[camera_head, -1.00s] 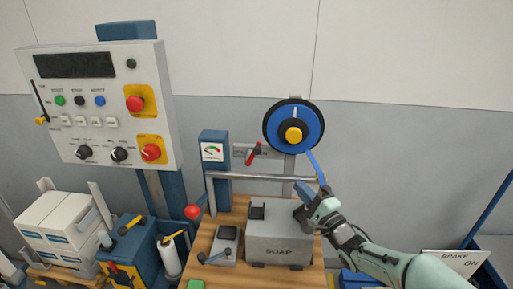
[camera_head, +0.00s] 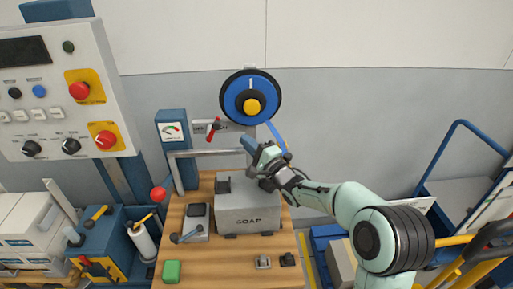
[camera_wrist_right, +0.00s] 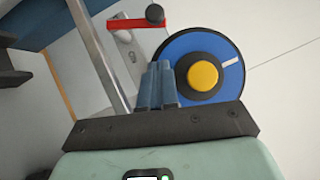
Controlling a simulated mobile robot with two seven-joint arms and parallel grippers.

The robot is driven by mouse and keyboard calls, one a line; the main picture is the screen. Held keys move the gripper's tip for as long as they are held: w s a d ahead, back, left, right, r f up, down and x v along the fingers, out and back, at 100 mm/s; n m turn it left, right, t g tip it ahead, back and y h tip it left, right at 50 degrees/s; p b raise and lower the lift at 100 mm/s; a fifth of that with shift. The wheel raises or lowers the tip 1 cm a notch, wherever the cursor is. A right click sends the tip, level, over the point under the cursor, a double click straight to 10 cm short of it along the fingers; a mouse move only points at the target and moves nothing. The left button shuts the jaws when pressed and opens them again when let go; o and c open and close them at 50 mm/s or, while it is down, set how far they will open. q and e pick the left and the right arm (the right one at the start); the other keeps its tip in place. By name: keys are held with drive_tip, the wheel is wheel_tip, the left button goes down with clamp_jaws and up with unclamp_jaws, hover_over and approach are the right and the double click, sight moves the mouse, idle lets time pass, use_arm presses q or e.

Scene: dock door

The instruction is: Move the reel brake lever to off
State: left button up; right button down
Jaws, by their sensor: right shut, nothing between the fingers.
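The reel brake lever (camera_head: 213,129) is a small red handle on a grey labelled plate (camera_head: 236,127), left of the blue reel (camera_head: 235,103). In the head view it slants from upper right to lower left. In the right wrist view the red lever (camera_wrist_right: 135,23) lies almost level, with a black round part near its right end. My right gripper (camera_head: 249,146) is below the reel and to the lower right of the lever, apart from the lever. Its blue fingers (camera_wrist_right: 158,84) are shut and empty in the wrist view. The plate's lettering is too small to read. My left gripper is out of view.
A grey SOAP box (camera_head: 248,210) stands on the wooden bench (camera_head: 225,272) below my right gripper. A metal rail (camera_head: 205,152) runs below the lever plate. A gauge post (camera_head: 172,165) stands left of it. A control panel (camera_head: 60,95) is at far left.

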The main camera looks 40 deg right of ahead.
sight(213, 132)
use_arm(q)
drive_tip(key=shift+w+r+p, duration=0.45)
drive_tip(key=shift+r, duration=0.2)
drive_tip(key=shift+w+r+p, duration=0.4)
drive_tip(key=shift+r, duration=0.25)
use_arm(e)
drive_tip(key=w+a+r, duration=0.1)
drive_tip(key=w+a, duration=0.2)
drive_tip(key=w, duration=0.2)
drive_tip(key=shift+w+r, duration=0.3)
drive_tip(key=shift+w, duration=0.1)
drive_tip(key=shift+r, duration=0.1)
